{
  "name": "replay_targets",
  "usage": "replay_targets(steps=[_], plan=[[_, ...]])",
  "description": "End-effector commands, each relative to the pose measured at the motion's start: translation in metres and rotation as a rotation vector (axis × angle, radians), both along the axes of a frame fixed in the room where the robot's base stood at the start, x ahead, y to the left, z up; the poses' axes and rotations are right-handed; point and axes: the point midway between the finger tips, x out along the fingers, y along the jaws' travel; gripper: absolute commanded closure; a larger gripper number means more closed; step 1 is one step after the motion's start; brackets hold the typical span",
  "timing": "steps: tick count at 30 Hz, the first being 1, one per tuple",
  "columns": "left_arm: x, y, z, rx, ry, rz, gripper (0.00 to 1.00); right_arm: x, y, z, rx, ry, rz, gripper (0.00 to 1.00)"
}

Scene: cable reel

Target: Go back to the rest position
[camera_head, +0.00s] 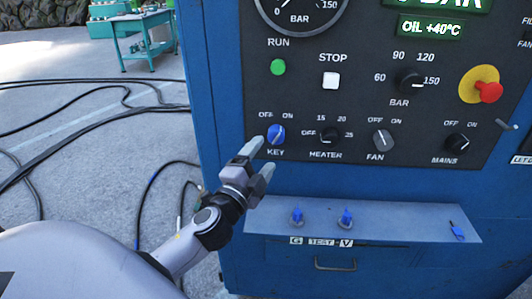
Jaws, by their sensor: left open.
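My left arm comes in from the lower left. Its gripper (262,157) is open, with nothing seen between its fingers. It is in front of the left edge of the blue cabinet's dark control panel (330,185), just below and left of the blue KEY knob (276,135). One fingertip overlaps the picture close to that knob; I cannot tell whether they touch. My right gripper is not in view.
A red button (488,91) sticks out at right. Black cables (75,130) lie on the concrete at left. A green table (140,40) stands behind.

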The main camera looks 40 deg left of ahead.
Motion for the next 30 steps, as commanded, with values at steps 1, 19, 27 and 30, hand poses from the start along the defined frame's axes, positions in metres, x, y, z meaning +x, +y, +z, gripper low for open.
replay_targets(steps=[1, 19, 27, 30], plan=[[-0.002, 0.000, -0.001, 0.000, 0.000, 0.001, 0.31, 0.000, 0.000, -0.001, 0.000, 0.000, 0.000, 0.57], [-0.004, -0.001, -0.002, -0.005, 0.004, -0.001, 0.31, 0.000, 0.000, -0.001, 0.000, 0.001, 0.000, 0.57], [-0.041, -0.034, -0.109, -0.348, 0.246, -0.070, 0.31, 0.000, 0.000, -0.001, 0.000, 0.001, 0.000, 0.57], [-0.077, -0.061, -0.169, -0.586, 0.391, -0.084, 0.31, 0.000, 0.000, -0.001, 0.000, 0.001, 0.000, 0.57]])
